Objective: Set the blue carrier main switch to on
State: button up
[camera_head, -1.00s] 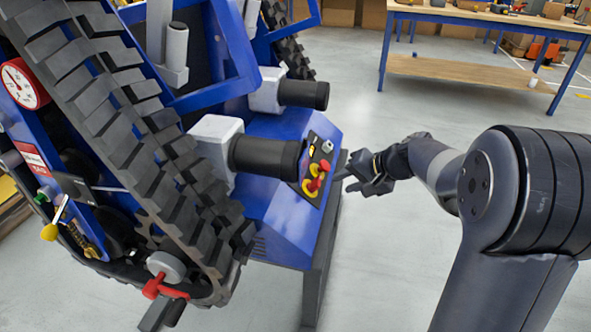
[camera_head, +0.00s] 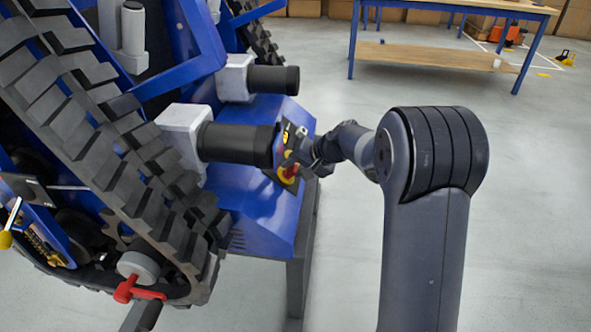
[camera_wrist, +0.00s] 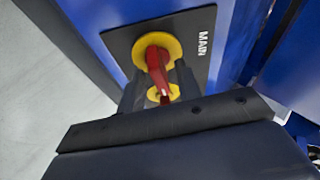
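The blue carrier (camera_head: 262,205) fills the left and middle of the head view. Its dark switch panel (camera_wrist: 200,26), lettered MAIN, shows close up in the wrist view. On it is a red handle (camera_wrist: 155,62) on a yellow disc (camera_wrist: 172,44), with more yellow below. My gripper (camera_head: 303,161) is at the panel, partly covering it in the head view. In the wrist view my gripper (camera_wrist: 160,92) has a finger on each side of the red handle's lower end. Yellow shows between the fingers and the handle, so they look apart from it. The handle's exact setting is unclear.
Black cylinders (camera_head: 235,144) on pale housings jut out just left of the panel. The carrier's dark stand (camera_head: 298,270) is below. A wooden-topped table with a lower shelf (camera_head: 430,57) stands at the back.

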jog(key=shift+c, duration=0.2)
grip_shut()
jog(key=shift+r+p, duration=0.15)
jog(key=shift+p, duration=0.35)
jog(key=shift+m+p, duration=0.3)
jog(key=shift+m, duration=0.1)
jog(key=shift+o, duration=0.2)
grip_release()
